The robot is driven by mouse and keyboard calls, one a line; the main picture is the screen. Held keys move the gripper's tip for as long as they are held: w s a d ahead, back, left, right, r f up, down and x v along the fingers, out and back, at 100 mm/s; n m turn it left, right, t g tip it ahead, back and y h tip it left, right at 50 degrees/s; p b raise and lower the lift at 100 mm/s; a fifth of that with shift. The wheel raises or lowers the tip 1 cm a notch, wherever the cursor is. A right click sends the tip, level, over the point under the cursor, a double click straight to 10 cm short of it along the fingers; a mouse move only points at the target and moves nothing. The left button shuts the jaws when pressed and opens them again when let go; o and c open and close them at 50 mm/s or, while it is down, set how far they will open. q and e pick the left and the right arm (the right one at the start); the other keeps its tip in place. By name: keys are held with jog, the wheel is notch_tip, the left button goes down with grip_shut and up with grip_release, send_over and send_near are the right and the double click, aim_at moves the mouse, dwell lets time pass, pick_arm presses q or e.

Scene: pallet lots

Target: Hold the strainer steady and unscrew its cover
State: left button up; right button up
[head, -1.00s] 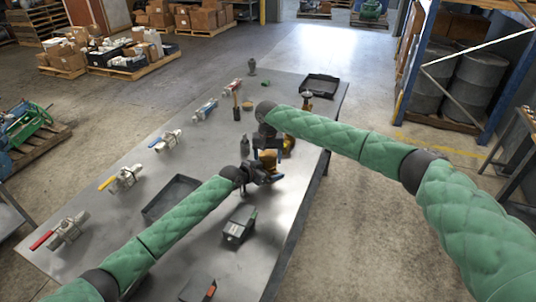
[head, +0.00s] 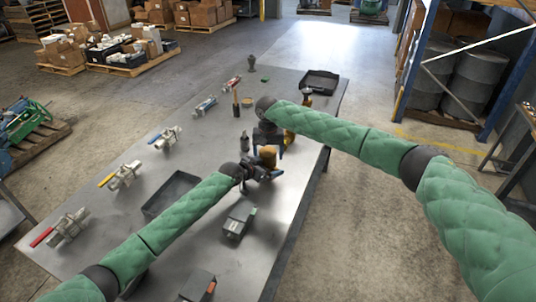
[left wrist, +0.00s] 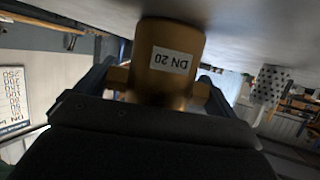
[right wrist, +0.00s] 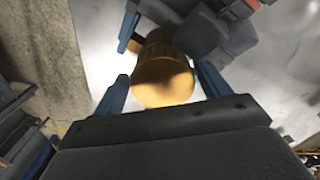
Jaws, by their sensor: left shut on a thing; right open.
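The brass strainer (head: 268,154) is held over the near right part of the table. In the left wrist view its body (left wrist: 170,62) has a white "DN 20" label and sits between the fingers. My left gripper (head: 262,172) is shut on it. My right gripper (head: 270,140) is just beyond and above it, open. In the right wrist view the round yellow brass end (right wrist: 162,82), seemingly the cover, lies between the two spread blue fingers with gaps on both sides. Whether the cover's thread is loose cannot be seen.
The steel table (head: 110,235) holds several valves with coloured handles along its left side. A dark tray (head: 172,193) and a grey box (head: 238,220) lie near my left arm. Another black tray (head: 320,82) is at the far end.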

notch_tip(320, 180, up, 4)
jog(key=shift+s+a+r, duration=0.1)
jog(key=shift+a+r, duration=0.05)
jog(key=shift+r, duration=0.05)
pick_arm(q)
jog(key=o, duration=1.5)
jog(key=shift+f, duration=0.1)
pick_arm(e)
jog(key=shift+f, duration=0.1)
